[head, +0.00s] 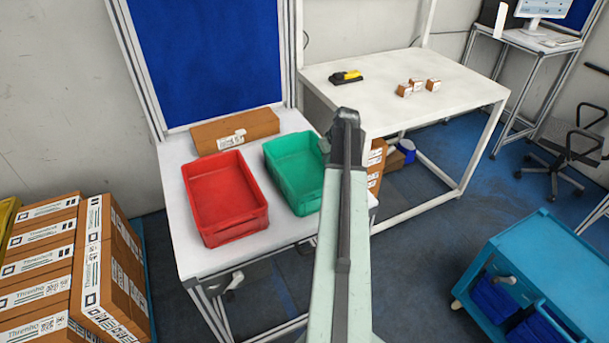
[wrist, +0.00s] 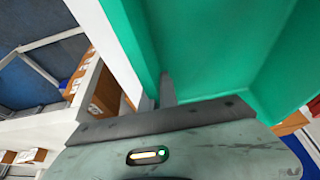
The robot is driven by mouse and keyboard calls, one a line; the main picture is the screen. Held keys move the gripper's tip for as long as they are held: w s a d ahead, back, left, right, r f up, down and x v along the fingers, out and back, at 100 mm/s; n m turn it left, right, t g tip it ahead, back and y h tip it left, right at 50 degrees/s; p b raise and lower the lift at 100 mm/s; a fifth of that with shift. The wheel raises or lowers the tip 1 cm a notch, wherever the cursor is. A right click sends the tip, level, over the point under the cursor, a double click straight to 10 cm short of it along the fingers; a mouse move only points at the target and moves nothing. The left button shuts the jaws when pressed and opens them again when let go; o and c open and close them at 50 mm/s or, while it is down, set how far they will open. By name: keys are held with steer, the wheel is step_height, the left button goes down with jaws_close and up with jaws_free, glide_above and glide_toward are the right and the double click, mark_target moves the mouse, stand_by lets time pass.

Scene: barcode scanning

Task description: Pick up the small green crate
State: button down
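The small green crate (head: 280,150) is on the white table, right of the red crate, and looks empty. My arm reaches forward in the head view, and its end is at the green crate's right side. My gripper (wrist: 158,97) shows in the wrist view with its fingers close together at the green crate's wall (wrist: 122,30). One finger is inside the crate and the other seems to be outside, so the gripper looks shut on the wall. The fingertips are partly hidden. I cannot tell whether the crate is clear of the table.
The red crate (head: 226,196) stands close on the left. A cardboard box (head: 235,131) lies behind both crates. A second white table (head: 400,110) to the right holds a yellow-black scanner (head: 346,77) and small boxes. A blue cart (head: 540,270) stands at lower right.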

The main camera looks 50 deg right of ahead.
stand_by(0.4)
steer(key=shift+r+p, duration=0.5)
step_height(320, 180, up, 3)
steer(key=p, duration=0.3)
steer(key=shift+r, duration=0.15)
steer(key=s+a, duration=0.2)
steer(key=s, duration=0.2)
steer(key=s+a, duration=0.3)
steer(key=s, duration=0.2)
steer(key=s+a+p, duration=0.1)
steer(key=s+a, duration=0.1)
steer(key=s, duration=0.3)
steer(key=shift+a+r, duration=0.35)
steer(key=shift+f, duration=0.1)
